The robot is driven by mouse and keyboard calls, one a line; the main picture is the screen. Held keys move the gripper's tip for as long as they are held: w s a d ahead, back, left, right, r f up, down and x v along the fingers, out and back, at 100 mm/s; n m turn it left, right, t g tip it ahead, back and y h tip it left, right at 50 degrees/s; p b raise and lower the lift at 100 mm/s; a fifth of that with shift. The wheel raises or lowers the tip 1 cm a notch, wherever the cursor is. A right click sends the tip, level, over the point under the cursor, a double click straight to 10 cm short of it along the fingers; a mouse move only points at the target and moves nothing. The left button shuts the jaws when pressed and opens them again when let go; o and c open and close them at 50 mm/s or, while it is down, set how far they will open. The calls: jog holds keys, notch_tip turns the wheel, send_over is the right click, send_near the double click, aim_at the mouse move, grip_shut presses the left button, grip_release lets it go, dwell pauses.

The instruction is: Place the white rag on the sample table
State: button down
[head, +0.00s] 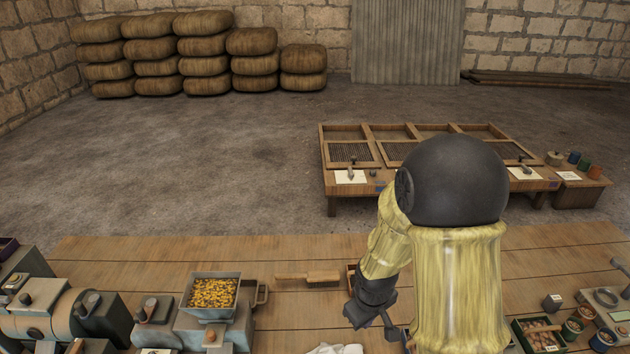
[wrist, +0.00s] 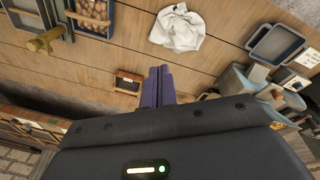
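The white rag (wrist: 178,28) lies crumpled on the wooden workbench (head: 200,253) in the wrist view. In the head view only its top edge shows at the bottom border (head: 335,349). My gripper (wrist: 160,70) is empty above the bench, its two dark fingers side by side and apparently shut. The rag lies beyond the fingertips, apart from them. In the head view my gripper (head: 370,310) is partly hidden by its own wrist. A low wooden table (head: 345,191) with framed screens stands beyond the bench, with a small side table (head: 592,183) at its right. I cannot tell which is the sample table.
A brush (head: 310,278) and a metal hopper of yellow grains (head: 212,293) are on the bench. A tray of brown pieces (head: 540,334) and several small pots are at the right. Stacked sacks (head: 205,60) line the back wall. The floor left of the low table is clear.

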jog(key=s+d+r+m+b, duration=0.2)
jog(key=s+d+r+m, duration=0.1)
jog(key=s+r+m, duration=0.3)
jog(key=s+r, duration=0.1)
jog(key=s, duration=0.1)
jog(key=shift+s+d+r+m+t, duration=0.2)
jog(key=shift+s+m+t, duration=0.1)
jog(key=shift+s+t, duration=0.1)
dwell(0.8)
